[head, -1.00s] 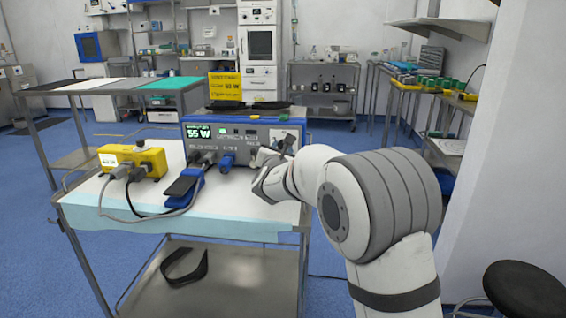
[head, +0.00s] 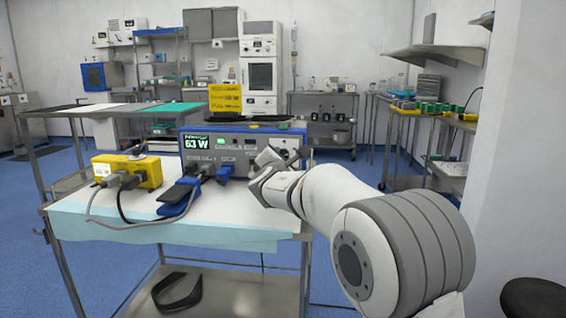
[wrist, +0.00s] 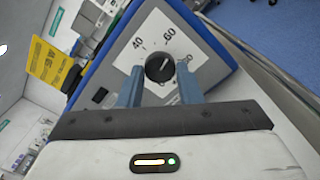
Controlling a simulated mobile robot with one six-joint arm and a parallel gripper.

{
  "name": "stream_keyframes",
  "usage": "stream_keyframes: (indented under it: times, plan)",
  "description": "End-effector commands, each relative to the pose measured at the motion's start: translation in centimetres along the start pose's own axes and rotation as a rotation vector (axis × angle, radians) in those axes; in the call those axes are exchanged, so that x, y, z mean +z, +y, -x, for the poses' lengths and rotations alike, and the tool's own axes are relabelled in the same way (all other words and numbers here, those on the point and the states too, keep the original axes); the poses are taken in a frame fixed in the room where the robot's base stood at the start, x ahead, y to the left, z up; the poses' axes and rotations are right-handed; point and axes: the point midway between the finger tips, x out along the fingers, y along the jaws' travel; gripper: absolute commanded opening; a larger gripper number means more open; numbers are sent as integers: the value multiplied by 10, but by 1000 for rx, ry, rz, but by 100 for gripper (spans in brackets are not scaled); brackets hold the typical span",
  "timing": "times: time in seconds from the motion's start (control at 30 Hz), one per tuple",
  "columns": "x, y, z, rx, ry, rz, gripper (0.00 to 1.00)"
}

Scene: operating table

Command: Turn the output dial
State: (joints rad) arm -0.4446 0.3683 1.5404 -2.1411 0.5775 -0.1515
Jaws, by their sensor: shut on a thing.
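The generator (head: 228,150) is a blue and grey box on the draped cart, and its green display (head: 196,143) reads 63 W. The output dial (wrist: 160,67) is a round black knob on a white scale plate with 40 and 60 marked, in the wrist view. My gripper (wrist: 160,80) is shut on the dial, one blue-grey finger on each side of it. In the head view my gripper (head: 274,160) is at the right end of the front panel and hides the dial.
A yellow sign (head: 225,98) stands on the generator, its writing too small to read surely. A yellow box (head: 128,170) with grey plugs and a blue and black pedal (head: 180,195) with cables lie to the left on the cart (head: 240,215).

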Motion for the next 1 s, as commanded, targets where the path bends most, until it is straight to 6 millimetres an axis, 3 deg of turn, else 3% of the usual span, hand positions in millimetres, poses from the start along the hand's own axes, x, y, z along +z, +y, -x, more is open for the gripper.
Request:
stream_keyframes:
  times: [0.23,0.27,0.5,0.77,1.0]
  plan:
    - [0,0,0,-1,0,1,9]
    - [0,0,0,-1,0,1,33]
    - [0,0,0,-1,0,1,53]
    - [0,0,1,0,0,1,54]
    - [1,1,31,0,2,2,54]
